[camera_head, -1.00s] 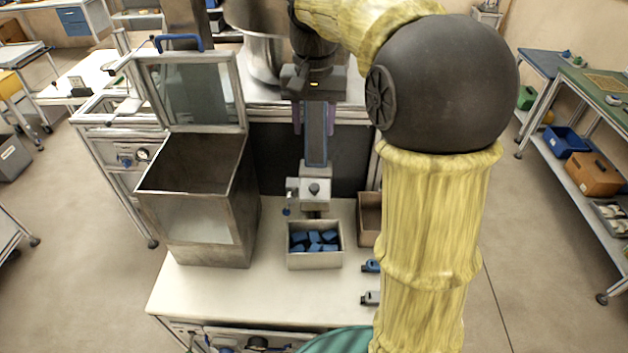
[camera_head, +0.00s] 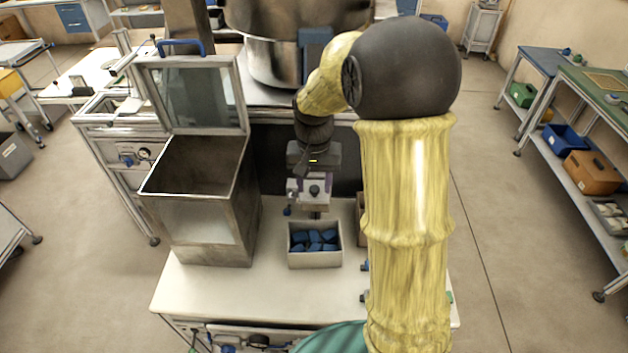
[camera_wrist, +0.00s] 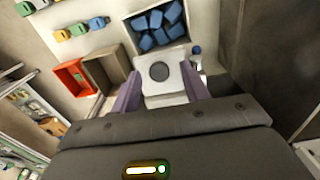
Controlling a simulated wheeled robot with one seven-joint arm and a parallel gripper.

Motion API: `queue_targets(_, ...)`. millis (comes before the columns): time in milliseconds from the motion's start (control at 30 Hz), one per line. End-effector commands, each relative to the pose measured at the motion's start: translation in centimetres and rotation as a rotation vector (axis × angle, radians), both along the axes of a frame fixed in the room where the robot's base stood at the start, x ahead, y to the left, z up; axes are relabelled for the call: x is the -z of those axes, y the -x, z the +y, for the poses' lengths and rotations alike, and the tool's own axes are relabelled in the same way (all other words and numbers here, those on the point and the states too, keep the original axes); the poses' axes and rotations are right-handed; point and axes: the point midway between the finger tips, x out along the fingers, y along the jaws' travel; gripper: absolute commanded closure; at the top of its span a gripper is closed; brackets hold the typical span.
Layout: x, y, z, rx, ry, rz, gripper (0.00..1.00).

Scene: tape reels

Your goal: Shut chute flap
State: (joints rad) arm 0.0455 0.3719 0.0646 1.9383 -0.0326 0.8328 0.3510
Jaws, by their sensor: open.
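The chute's lower end is a pale grey block with a round dark knob (camera_head: 314,190), just behind the bin of blue pieces (camera_head: 315,258). The block and knob also show in the wrist view (camera_wrist: 159,72). A small blue-tipped lever (camera_head: 287,210) sits at the block's left. I cannot tell which part is the flap or how far open it is. The upper chute (camera_head: 315,42) shows as a blue piece; my arm hides its middle. My gripper (camera_wrist: 160,76) is open, its purple fingers on either side of the block. Contact cannot be made out.
A tall metal hopper (camera_head: 205,225) with its framed glass lid (camera_head: 203,97) raised stands left of the chute. A brown box and an orange-red box (camera_wrist: 74,78) are beside the bin. The bench front (camera_head: 230,290) is clear. A large steel pot (camera_head: 275,62) stands behind.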

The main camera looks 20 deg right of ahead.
Motion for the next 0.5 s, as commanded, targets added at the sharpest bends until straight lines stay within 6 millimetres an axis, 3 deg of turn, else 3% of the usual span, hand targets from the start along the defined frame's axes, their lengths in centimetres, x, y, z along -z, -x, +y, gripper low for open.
queue_targets(300,0.40,0.00,0.00,0.000,0.000,-0.001,0.55)
queue_targets(500,0.38,0.00,0.01,0.000,-0.001,0.000,0.92)
